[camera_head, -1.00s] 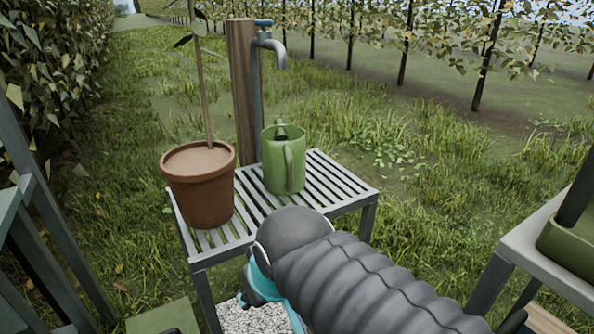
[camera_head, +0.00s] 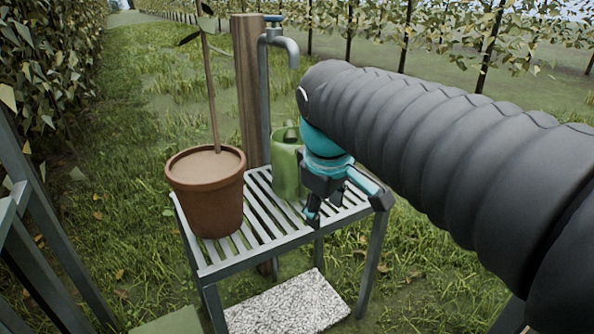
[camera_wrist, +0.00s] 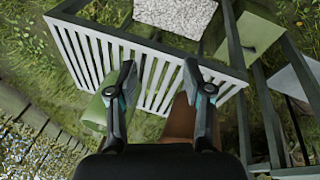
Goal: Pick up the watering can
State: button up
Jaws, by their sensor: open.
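The green watering can (camera_head: 285,172) stands upright on the slatted metal bench (camera_head: 232,262), below the tap. My arm and gripper hide its right side in the head view. My gripper (camera_head: 325,208) hangs in front of and to the right of the can, apart from it as far as I can tell, above the slats. In the wrist view my gripper (camera_wrist: 160,85) is open with nothing between its fingers. The can (camera_wrist: 95,115) shows there just left of the left finger, partly hidden by it.
A terracotta pot (camera_head: 206,195) with a thin sapling stands left of the can; it also shows behind the right finger in the wrist view (camera_wrist: 178,122). A wooden post (camera_head: 250,95) with a metal tap (camera_head: 280,45) rises behind the can. A pale gravel slab (camera_head: 290,303) lies below the bench.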

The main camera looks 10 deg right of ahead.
jog(key=w+a+r+n+g+h, duration=0.2)
jog(key=w+r+n, duration=0.3)
jog(key=w, duration=0.6)
jog(key=n+g+h+b, duration=0.1)
jog(key=n+g+b, duration=0.1)
jog(key=n, duration=0.4)
send_near(296, 169)
jog(key=s+f, duration=0.5)
jog(key=shift+d+r+b+x, duration=0.1)
jog(key=shift+d+b+x, duration=0.15)
jog(key=shift+x, duration=0.75)
jog(key=shift+d+r+b+x, duration=0.1)
jog(key=shift+b+x, duration=0.25)
jog(key=shift+x, duration=0.7)
jog(key=shift+d+b+x, duration=0.2)
jog(key=shift+b+x, duration=0.1)
jog(key=shift+x, duration=0.7)
grip_shut()
jog(key=shift+w, duration=0.1)
jog(key=shift+r+t, duration=0.15)
jog(key=shift+t, duration=0.15)
